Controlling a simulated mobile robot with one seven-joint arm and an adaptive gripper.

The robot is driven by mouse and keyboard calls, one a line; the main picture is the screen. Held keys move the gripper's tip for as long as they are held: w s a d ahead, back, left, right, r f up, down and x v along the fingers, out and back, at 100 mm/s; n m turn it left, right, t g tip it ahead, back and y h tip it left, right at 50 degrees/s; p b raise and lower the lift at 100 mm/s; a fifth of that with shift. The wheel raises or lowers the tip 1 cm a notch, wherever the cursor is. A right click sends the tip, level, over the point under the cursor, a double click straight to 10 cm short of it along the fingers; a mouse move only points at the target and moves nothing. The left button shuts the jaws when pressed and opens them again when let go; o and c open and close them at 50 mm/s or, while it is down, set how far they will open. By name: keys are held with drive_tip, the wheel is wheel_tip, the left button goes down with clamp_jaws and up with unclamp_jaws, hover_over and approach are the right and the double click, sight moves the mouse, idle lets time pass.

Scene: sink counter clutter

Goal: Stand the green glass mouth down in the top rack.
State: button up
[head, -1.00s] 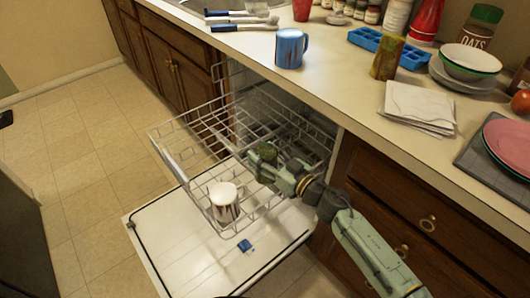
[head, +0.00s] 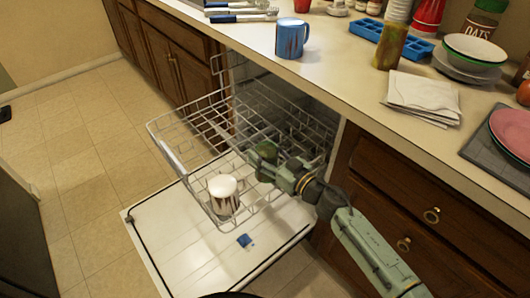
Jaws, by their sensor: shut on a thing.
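The green glass (head: 265,161) is dark green and is held at the end of my arm, over the right part of the top rack. My gripper (head: 273,167) is shut on it, reaching in from the right. The fingers and the arm hide part of the glass. I cannot tell which way its mouth points or whether it touches the wires. The top rack (head: 178,168) is a pale wire basket pulled out above the open dishwasher door. A white mug with brown streaks (head: 225,203) stands at the rack's front.
The open door (head: 165,235) lies flat below, with a small blue piece (head: 244,240) on it. The counter above holds a blue mug (head: 290,40), a brownish-green tumbler (head: 389,47), napkins (head: 422,97) and bowls. The rack's left part looks empty.

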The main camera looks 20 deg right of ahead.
drive_tip(key=shift+f+b, duration=0.4)
drive_tip(key=shift+f, duration=0.1)
drive_tip(key=o, duration=1.4)
wheel_tip(320, 180, up, 10)
idle(0.4)
